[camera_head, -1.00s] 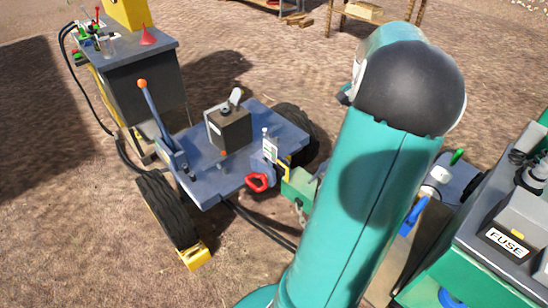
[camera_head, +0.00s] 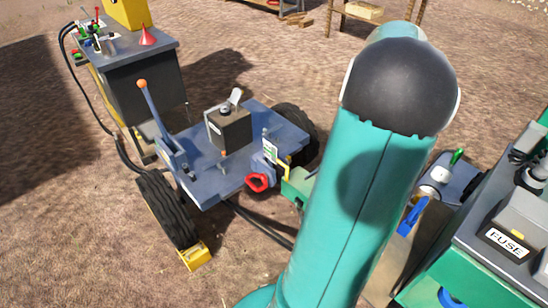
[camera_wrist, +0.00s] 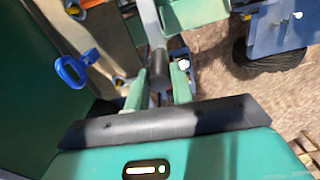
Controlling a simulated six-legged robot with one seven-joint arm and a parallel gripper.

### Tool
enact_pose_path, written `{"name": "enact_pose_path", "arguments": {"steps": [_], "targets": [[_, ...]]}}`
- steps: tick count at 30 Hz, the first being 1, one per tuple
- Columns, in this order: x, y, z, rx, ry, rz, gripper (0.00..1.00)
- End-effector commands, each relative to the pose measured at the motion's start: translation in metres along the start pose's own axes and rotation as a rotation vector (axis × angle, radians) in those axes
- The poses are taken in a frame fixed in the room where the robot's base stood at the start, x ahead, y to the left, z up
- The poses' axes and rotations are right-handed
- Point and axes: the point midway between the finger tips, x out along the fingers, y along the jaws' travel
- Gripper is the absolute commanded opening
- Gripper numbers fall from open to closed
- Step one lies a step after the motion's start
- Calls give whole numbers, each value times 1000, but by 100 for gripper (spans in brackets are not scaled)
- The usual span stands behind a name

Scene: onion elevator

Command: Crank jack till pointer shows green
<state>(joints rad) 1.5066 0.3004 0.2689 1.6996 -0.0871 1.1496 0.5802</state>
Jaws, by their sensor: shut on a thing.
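In the wrist view, my gripper (camera_wrist: 158,88) has its two green fingers on either side of a dark cylindrical grip (camera_wrist: 158,68), shut on it. The grip looks like the crank handle; a grey bar (camera_wrist: 147,22) runs beyond it. In the head view my arm hides the gripper and this handle. A small upright white plate (camera_head: 270,150) with a green mark stands at the front of the blue trailer (camera_head: 205,182); it may be the jack's scale. I cannot make out a pointer or what it shows.
A red ring handle (camera_head: 257,183) is beside the green coupling (camera_head: 297,187). A box (camera_head: 229,130) and an orange-tipped lever (camera_head: 152,110) stand on the trailer. A yellow chock (camera_head: 194,257) sits by the wheel. A blue ring (camera_wrist: 72,70) is left of my gripper.

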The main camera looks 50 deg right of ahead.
Motion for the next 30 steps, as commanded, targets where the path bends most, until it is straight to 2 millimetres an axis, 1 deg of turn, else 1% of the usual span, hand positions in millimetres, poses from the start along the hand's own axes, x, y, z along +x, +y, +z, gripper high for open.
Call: {"name": "enact_pose_path", "arguments": {"steps": [1, 6, 17, 23, 30], "targets": [[4, 6, 2, 19, -11, 11, 0], [5, 12, 2, 71, -12, 12, 0], [5, 12, 3, 81, -14, 11, 0], [4, 18, 4, 134, -14, 11, 0], [5, 11, 4, 86, -14, 10, 0]]}}
